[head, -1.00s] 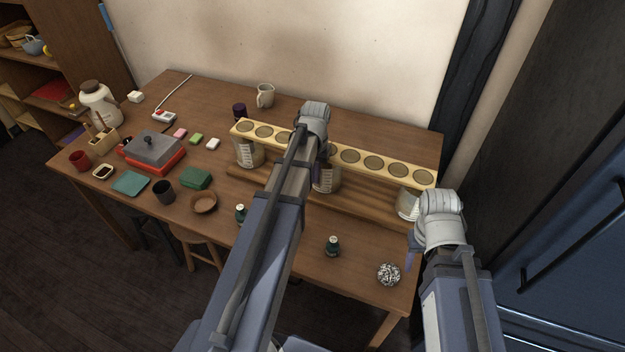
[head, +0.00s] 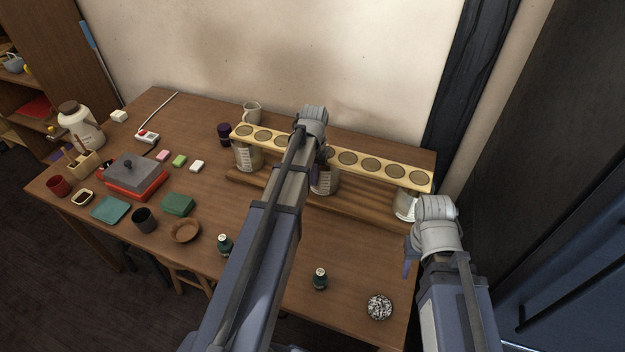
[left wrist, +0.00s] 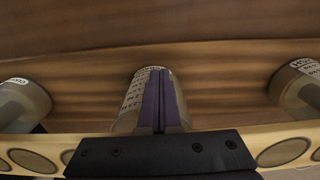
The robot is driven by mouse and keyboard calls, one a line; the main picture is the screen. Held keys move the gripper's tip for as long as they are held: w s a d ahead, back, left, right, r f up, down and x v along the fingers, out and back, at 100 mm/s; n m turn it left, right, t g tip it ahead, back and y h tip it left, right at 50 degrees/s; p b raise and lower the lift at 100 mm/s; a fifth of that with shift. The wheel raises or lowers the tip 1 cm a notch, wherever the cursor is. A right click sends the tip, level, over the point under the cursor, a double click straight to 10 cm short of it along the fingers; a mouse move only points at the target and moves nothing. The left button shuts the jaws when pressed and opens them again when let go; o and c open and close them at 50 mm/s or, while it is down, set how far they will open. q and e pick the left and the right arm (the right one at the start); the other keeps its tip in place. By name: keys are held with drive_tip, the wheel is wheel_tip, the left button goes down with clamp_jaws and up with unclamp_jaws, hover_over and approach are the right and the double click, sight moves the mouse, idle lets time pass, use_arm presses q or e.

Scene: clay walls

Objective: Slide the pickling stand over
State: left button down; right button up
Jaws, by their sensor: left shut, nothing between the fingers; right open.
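The pickling stand is a long pale-yellow board with a row of round lids (head: 370,164), above glass jars and a striped wooden base (head: 350,207). It stands toward the wall side of the table. My left gripper (head: 319,158) reaches over the board at its middle; my own arm hides part of the stand. In the left wrist view its purple fingers (left wrist: 160,100) are shut and empty in front of the middle jar (left wrist: 130,101); contact cannot be told. My right gripper (head: 408,255) is open, near the stand's right end, its fingers partly hidden.
Two dark bottles (head: 320,279) and a speckled ball (head: 379,307) lie on the near side. A red box (head: 135,177) and several small items fill the left. The wall is behind.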

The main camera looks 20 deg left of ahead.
use_arm(q)
drive_tip(key=w+a, duration=0.1)
drive_tip(key=w, duration=2.4)
drive_tip(key=shift+w+a, duration=0.25)
drive_tip(key=shift+a, duration=0.1)
drive_tip(key=s, duration=0.5)
wheel_tip(320, 180, up, 10)
drive_tip(key=p, duration=1)
drive_tip(key=shift+w, duration=0.4)
drive_tip(key=shift+d, duration=0.15)
